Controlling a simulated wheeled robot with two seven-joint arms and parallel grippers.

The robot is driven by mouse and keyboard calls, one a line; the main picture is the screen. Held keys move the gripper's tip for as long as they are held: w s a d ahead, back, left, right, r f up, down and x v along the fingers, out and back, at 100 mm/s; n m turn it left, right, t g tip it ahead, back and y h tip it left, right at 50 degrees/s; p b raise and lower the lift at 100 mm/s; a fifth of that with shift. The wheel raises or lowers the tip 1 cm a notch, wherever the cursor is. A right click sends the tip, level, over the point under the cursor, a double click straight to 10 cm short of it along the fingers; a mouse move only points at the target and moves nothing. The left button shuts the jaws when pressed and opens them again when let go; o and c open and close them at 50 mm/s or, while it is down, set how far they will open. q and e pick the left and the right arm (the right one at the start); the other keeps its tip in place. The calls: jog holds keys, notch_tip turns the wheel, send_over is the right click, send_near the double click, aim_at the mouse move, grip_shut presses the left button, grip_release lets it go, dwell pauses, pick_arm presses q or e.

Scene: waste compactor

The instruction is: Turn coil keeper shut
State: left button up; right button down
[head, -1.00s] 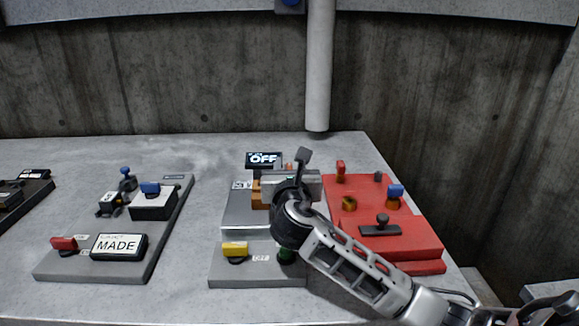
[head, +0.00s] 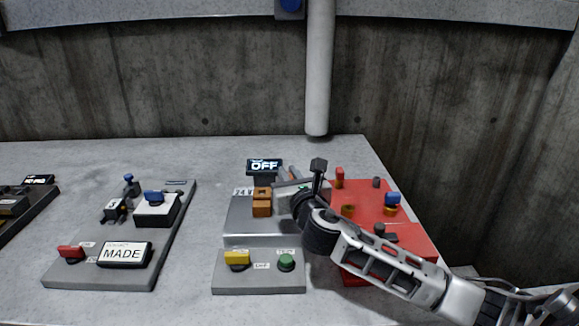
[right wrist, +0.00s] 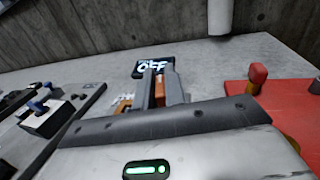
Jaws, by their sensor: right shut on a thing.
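My right gripper (head: 284,180) is at the back right of the grey middle panel (head: 232,284), its wrist tilted. In the right wrist view its two grey fingers are shut on an orange-red piece (right wrist: 159,90), which I take to be the coil keeper. The fingers hide most of it. Orange blocks (head: 262,204) stand on the panel's raised part, just left of the gripper. A dark display (head: 264,166) behind them reads OFF; it also shows in the right wrist view (right wrist: 153,67). My left gripper is not in view.
A yellow switch (head: 236,259) and a green button (head: 286,262) sit on the panel's front. A red panel (head: 413,243) with knobs lies right, partly under my arm. Bare table separates the grey panels.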

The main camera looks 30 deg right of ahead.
jog(key=n+y, duration=0.3)
jog(key=y, duration=0.1)
jog(key=shift+d+t+y, duration=0.1)
jog(key=shift+t+y, duration=0.2)
jog(key=shift+t, duration=0.1)
jog(key=shift+n+y, duration=0.7)
jog(key=shift+y, duration=0.4)
jog(key=c, duration=1.5)
grip_release()
jog(key=shift+o, duration=0.2)
jog(key=shift+s+f, duration=0.1)
jog(key=shift+s, duration=0.15)
jog(key=s+d+b, duration=0.1)
jog(key=s, duration=1.4)
jog(key=shift+s+d+b, duration=0.15)
jog(key=shift+d+b, duration=0.15)
jog(key=shift+b, duration=0.05)
